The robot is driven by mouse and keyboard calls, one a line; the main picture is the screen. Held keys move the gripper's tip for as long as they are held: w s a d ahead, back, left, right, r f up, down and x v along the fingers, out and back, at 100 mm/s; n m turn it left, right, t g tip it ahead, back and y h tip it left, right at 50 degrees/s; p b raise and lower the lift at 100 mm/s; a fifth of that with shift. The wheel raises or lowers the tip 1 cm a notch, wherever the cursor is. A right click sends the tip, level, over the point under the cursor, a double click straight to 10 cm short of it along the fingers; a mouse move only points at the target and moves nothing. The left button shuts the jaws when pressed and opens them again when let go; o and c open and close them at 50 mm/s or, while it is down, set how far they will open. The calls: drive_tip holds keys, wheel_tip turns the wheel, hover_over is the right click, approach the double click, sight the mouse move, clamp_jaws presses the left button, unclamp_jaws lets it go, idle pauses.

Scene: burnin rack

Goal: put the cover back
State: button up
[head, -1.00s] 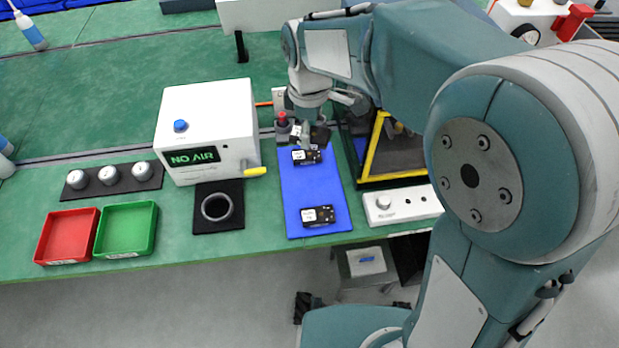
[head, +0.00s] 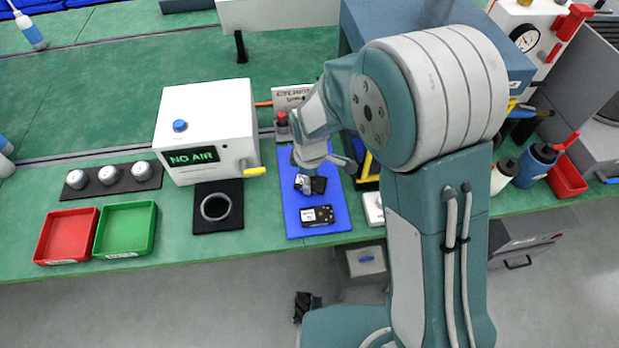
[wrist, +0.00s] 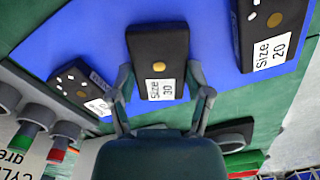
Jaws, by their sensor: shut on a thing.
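My gripper (wrist: 163,100) is shut on a black block labelled Size 30 (wrist: 158,55) over the blue mat (wrist: 205,30). In the head view my gripper (head: 308,178) is over the middle of the mat. The held block (head: 318,186) is partly hidden there. I cannot tell whether it touches the mat. A block labelled Size 20 (wrist: 266,35) is on the mat to the right in the wrist view. It also shows toward the front of the mat in the head view (head: 318,215). Another black block (wrist: 78,85) is at the left. I cannot pick out which thing is the cover.
A white box reading NO AIR (head: 205,130) stands left of the mat, with a yellow lever (head: 254,171). A ring on a black pad (head: 216,207), a green tray (head: 126,229) and a red tray (head: 67,236) are further left. My arm hides things at right.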

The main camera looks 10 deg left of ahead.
drive_tip(key=o, duration=1.1)
drive_tip(key=shift+f, duration=0.1)
wheel_tip(320, 180, up, 12)
drive_tip(key=shift+r, duration=0.1)
idle(0.4)
